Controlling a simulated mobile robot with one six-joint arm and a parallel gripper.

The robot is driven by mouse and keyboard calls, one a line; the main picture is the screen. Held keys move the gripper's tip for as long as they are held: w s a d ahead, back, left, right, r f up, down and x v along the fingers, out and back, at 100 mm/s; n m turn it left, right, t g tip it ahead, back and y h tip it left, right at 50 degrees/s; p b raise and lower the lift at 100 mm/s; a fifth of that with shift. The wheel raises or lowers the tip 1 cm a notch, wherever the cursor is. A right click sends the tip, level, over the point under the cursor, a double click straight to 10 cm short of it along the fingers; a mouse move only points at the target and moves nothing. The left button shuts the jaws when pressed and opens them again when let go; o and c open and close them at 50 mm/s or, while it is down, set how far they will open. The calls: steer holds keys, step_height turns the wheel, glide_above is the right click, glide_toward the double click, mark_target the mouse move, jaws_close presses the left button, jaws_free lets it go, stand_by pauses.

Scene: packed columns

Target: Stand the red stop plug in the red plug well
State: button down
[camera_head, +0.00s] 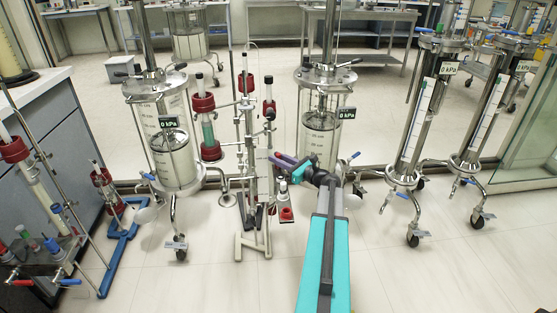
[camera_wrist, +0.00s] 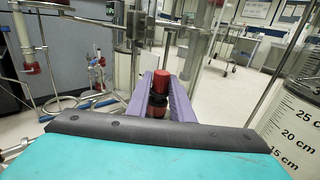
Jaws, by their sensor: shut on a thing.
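My gripper (camera_head: 279,159) reaches in from the right at the glass column stand in the middle of the head view. In the wrist view its purple jaws (camera_wrist: 161,88) are shut on the red stop plug (camera_wrist: 161,78), a red cylinder with a dark band below its top. The plug appears upright between the jaws. I cannot make the plug out clearly in the head view. A small red block (camera_head: 286,214) sits low beside the stand, below my gripper; it may be the red plug well, but its opening cannot be seen.
A steel-framed column (camera_head: 177,155) stands left of the stand, and another (camera_head: 320,130) stands close behind my gripper. Slim columns on wheels (camera_head: 411,150) stand at the right. A bench (camera_head: 40,110) and a blue-based stand (camera_head: 121,245) are at the left.

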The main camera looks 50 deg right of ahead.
mark_target(279, 155)
steer(key=shift+r, duration=0.5)
steer(key=r, duration=0.1)
steer(key=r+p, duration=0.1)
steer(key=r, duration=0.1)
steer(key=shift+s+a, duration=0.1)
steer(key=shift+s, duration=0.2)
steer(key=s+a+r+p, duration=0.1)
steer(key=s+a+p, duration=0.1)
steer(key=s, duration=1.3)
steer(key=shift+s+a, duration=0.15)
